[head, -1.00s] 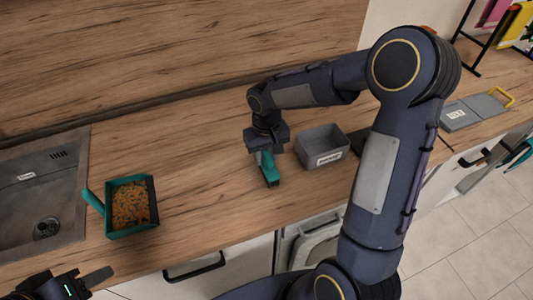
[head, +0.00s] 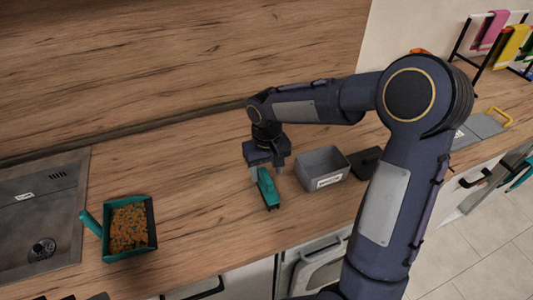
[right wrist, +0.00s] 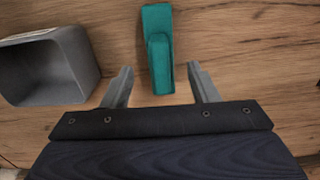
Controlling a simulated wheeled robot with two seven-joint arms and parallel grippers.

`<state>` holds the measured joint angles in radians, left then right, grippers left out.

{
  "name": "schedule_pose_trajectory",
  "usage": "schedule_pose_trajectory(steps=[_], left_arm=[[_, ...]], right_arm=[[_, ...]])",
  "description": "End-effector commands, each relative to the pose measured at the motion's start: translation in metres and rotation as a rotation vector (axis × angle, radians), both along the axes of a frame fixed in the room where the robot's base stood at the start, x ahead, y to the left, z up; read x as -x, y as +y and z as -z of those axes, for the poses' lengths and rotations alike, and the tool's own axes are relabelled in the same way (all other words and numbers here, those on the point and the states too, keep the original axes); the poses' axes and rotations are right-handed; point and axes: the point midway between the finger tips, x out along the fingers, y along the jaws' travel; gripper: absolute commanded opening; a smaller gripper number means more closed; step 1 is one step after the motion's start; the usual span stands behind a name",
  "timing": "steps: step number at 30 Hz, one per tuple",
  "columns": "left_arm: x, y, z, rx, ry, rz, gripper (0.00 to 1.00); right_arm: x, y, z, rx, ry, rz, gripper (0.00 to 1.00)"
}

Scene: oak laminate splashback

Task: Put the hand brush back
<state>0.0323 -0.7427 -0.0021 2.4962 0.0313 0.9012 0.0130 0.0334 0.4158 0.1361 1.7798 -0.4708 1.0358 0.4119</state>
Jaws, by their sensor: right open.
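The teal hand brush (head: 267,188) lies on the wooden counter, left of a grey open bin. It also shows in the right wrist view (right wrist: 158,50). My right gripper (head: 267,174) is just over the brush and points down. In the right wrist view its fingers (right wrist: 160,68) are open, one on each side of the near end of the brush, with gaps on both sides. Only a dark tip of my left gripper (head: 97,296) shows at the bottom left edge of the head view; its jaws cannot be made out.
The grey bin (head: 323,168), with a white label, stands close to the right of the brush. A teal dustpan (head: 151,224) full of orange-brown crumbs lies on the left by the sink (head: 38,215). Counter between dustpan and brush is clear.

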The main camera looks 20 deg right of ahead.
Motion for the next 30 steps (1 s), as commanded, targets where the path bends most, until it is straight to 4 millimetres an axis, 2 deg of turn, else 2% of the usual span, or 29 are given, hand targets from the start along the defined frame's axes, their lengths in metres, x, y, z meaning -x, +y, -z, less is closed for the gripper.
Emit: schedule_pose_trajectory(steps=[3,9,14,17,20,24,30], left_arm=[[0.000,0.000,0.003,0.000,0.000,0.000,0.43],[0.000,0.000,0.005,0.000,0.000,0.000,0.43],[0.000,0.000,0.005,0.000,0.000,0.000,0.43],[0.000,0.000,0.005,0.000,0.000,0.000,0.43],[0.000,0.000,0.005,0.000,0.000,0.000,0.43],[0.000,0.000,0.005,0.000,0.000,0.000,0.43],[0.000,0.000,0.005,0.000,0.000,0.000,0.43]], right_arm=[[-0.001,0.001,-0.028,-0.001,-0.007,-0.001,0.54],[-0.001,0.001,-0.066,-0.001,-0.005,-0.002,0.54],[-0.001,0.000,-0.083,-0.001,-0.003,-0.002,0.54],[0.007,-0.002,-0.091,-0.011,-0.014,0.001,0.54],[0.032,-0.008,-0.102,-0.044,-0.054,0.005,0.54],[0.091,-0.015,-0.113,-0.128,-0.157,0.019,0.54],[0.169,-0.007,-0.103,-0.259,-0.336,0.055,0.54]])
